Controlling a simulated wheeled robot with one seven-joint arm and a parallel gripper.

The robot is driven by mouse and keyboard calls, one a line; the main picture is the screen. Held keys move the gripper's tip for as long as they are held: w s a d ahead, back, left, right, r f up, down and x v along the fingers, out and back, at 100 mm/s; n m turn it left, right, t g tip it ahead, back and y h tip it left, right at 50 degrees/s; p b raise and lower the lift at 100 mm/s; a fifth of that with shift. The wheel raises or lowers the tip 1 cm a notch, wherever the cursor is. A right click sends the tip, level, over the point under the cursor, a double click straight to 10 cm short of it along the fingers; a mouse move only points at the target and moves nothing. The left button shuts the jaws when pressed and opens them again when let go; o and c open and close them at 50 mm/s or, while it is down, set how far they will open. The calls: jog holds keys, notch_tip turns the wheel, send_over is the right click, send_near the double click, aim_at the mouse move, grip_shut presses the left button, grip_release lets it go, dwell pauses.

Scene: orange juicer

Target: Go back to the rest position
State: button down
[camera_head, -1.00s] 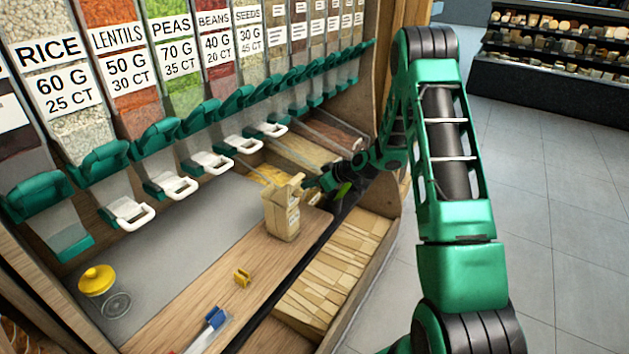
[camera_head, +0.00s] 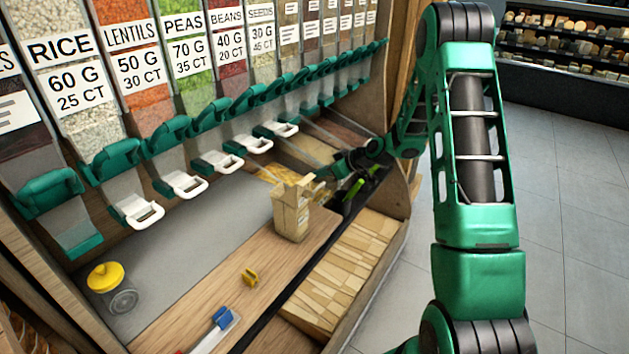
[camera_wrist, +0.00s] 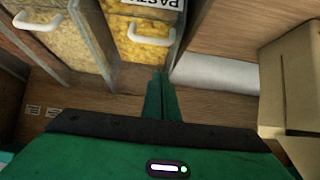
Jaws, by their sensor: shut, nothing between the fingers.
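My gripper (camera_wrist: 163,88) shows in the wrist view with its two green fingers closed together and nothing between them. In the wrist view it points toward bins with white handles, one of them a pasta bin (camera_wrist: 143,40). In the head view my arm reaches in from the right, and its end is behind and right of an open paper bag (camera_head: 291,215) on the wooden counter. The gripper tips are largely hidden there by the bag. A cardboard-coloured bag side (camera_wrist: 290,85) fills the right of the wrist view.
Dispensers with green levers and white spouts (camera_head: 137,211) line the left. A yellow-lidded jar (camera_head: 107,280), a yellow clip (camera_head: 250,277) and a blue-ended tool (camera_head: 222,318) lie on the counter. A box of folded paper bags (camera_head: 345,270) sits at front right. The floor at right is clear.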

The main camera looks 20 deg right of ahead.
jog(key=s+d+r+m+g+h, duration=0.2)
jog(key=s+r+m+g, duration=0.1)
jog(key=s, duration=1.3)
jog(key=s+d+r+m+g+h, duration=0.2)
jog(key=s+r+m, duration=0.3)
jog(key=s, duration=1.2)
jog(key=s+d+r+m+g+h, duration=0.1)
jog(key=s+r+m+g, duration=0.2)
jog(key=s+r, duration=0.6)
jog(key=s+m, duration=0.2)
jog(key=s, duration=0.6)
jog(key=shift+d+g+h, duration=0.4)
jog(key=shift+s, duration=0.1)
